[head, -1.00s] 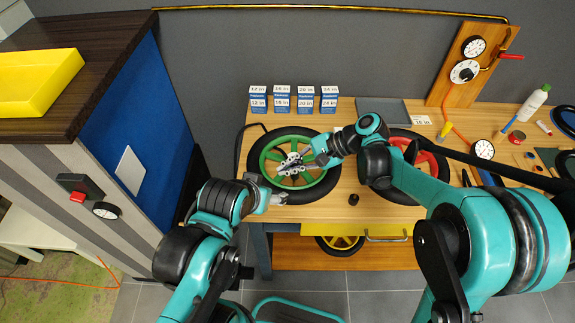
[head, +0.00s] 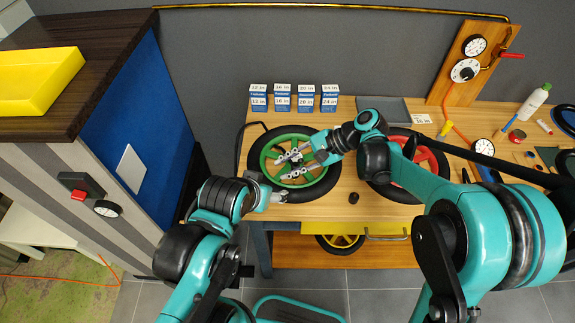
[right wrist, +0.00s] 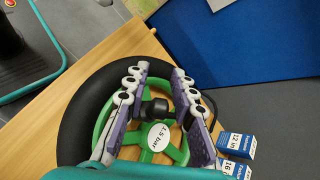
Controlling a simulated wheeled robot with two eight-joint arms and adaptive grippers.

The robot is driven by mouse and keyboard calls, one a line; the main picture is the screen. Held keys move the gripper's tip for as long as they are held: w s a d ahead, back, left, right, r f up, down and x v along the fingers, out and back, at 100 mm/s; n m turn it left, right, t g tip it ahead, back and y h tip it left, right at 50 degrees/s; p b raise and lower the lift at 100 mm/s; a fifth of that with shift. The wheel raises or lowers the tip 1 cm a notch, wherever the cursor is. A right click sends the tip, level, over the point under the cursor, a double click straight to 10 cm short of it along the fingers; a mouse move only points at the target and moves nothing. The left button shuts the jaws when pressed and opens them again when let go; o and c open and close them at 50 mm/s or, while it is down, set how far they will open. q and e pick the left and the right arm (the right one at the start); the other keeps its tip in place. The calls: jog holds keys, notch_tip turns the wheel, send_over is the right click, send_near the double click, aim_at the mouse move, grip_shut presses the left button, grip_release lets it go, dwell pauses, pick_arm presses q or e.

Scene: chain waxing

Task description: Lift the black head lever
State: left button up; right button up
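The green-rimmed wheel (head: 326,183) with a black tyre lies flat on the left of the bench. My right gripper (head: 286,163) is over its middle, fingers spread. In the right wrist view the gripper (right wrist: 158,85) is open above a black part (right wrist: 156,108) at the hub, with an oval "1.5 bar" label (right wrist: 159,136) beside it. The black part lies between the fingers, and I see no finger touching it. I cannot tell whether it is the black head lever. My left gripper (head: 277,198) is low at the wheel's front edge; its opening is unclear.
A red-rimmed wheel (head: 430,162) lies to the right, partly behind my right arm. Several blue-and-white boxes (head: 305,97) stand behind the green wheel. A small black knob (head: 353,198) stands on the bench (head: 382,215) near its front edge. A gauge board (head: 460,75) stands at the back right.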

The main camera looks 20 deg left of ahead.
jog(key=v, duration=1.2)
jog(key=shift+d+f, duration=0.1)
jog(key=s+d+f+n+t+h+b, duration=0.1)
jog(key=s+d+f+n+t+h, duration=0.1)
jog(key=d, duration=0.6)
jog(key=s+d+f+n+t+h+b, duration=0.1)
jog(key=s+d+f+n+t+h, duration=0.1)
jog(key=s+d, duration=0.5)
jog(key=s+d+f+n+t+h+b, duration=0.1)
jog(key=s+d+f+t+h, duration=0.3)
jog(key=d, duration=0.5)
jog(key=shift+s+n+t+h, duration=0.15)
jog(key=shift+n+t+h, duration=0.75)
jog(key=shift+t, duration=0.3)
